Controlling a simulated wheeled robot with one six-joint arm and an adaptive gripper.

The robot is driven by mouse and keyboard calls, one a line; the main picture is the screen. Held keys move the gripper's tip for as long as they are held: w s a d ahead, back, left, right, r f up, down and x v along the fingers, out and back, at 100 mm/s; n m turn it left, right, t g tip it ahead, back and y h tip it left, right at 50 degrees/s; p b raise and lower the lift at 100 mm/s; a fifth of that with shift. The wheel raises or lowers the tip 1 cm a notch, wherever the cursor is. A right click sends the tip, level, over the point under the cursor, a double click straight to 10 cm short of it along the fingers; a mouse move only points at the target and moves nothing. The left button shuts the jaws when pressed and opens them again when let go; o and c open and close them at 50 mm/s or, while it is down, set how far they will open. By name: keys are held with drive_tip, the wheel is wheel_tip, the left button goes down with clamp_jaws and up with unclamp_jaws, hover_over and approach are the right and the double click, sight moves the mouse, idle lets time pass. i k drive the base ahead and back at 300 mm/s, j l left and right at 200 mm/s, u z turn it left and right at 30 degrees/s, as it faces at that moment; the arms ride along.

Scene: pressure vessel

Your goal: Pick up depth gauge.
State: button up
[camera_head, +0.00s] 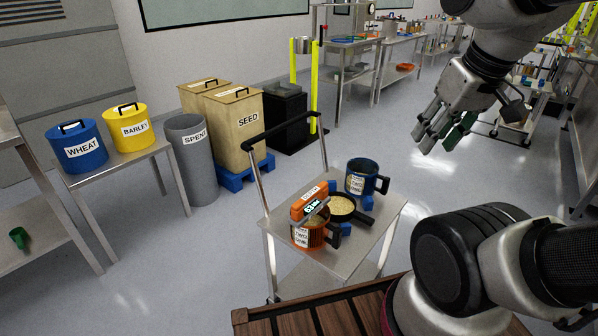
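An orange device with a small lit display (311,203), which looks like the depth gauge, sits on the small metal cart. It lies at or across the top of an orange mug (309,236) with a white label; I cannot tell exactly how it rests. My gripper (440,138) hangs at the upper right, pointing down and left. Its grey fingers are spread, with a gap before a dark green finger or pad. It appears empty and is well apart from the cart and the gauge.
The cart (278,221) also holds a blue mug (361,171) and a black pan (342,208) with pale contents. Its raised handle (263,190) stands at the left. Bins, buckets and a SEED box (234,128) stand behind. A wooden slatted surface (340,314) is in front. Floor right of the cart is clear.

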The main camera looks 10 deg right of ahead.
sight(306, 207)
drive_tip(key=i+j+z, duration=0.25)
drive_tip(key=j+z, duration=0.15)
drive_tip(key=i+j+z, duration=0.2)
drive_tip(key=j+z, duration=0.2)
drive_tip(key=j, duration=0.25)
drive_tip(key=i+j+z, duration=0.1)
drive_tip(key=j+z, duration=0.3)
drive_tip(key=j, duration=0.2)
drive_tip(key=j+z, duration=0.4)
drive_tip(key=j, duration=0.25)
drive_tip(key=j+z, duration=0.4)
drive_tip(key=j, duration=0.25)
drive_tip(key=k+j+z, duration=0.2)
drive_tip(key=j+z, duration=0.2)
drive_tip(key=j, duration=0.15)
drive_tip(key=k+j+z, duration=0.25)
drive_tip(key=j+z, duration=0.15)
drive_tip(key=j, duration=0.15)
